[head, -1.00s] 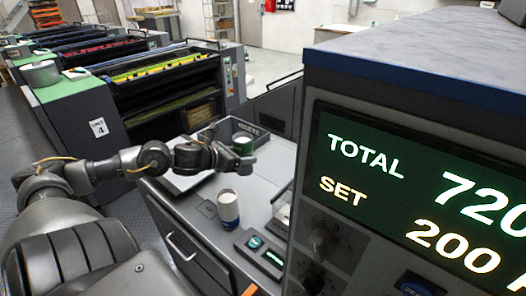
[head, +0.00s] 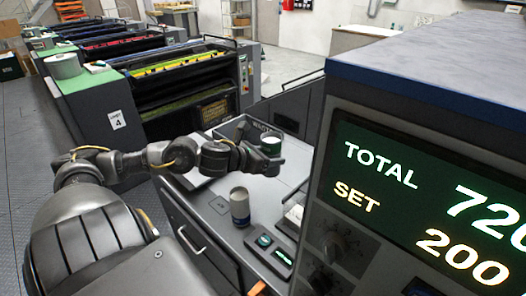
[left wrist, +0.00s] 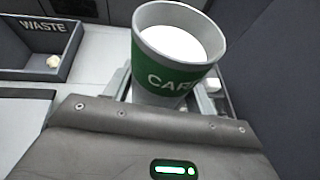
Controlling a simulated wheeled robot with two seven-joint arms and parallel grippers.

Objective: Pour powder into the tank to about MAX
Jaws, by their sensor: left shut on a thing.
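My left gripper (head: 262,152) is shut on a grey cup with a green band (head: 271,143), held above the counter. In the left wrist view the cup (left wrist: 165,78) bears letters starting "CAR", is slightly tilted and has white powder (left wrist: 172,43) inside. The fingers are mostly hidden behind the cup and wrist. A grey cylindrical vessel (head: 240,208) stands upright on the counter, apart from the cup and nearer to me. I cannot tell whether it is the tank, and no MAX mark is readable. My right gripper is not in view.
A tray marked WASTE (left wrist: 72,62) holds a small pale lump. A small device with a green display (head: 283,257) lies on the counter (head: 212,222). A large console with TOTAL and SET readouts (head: 430,200) blocks the right side. Printing units (head: 180,85) stand behind.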

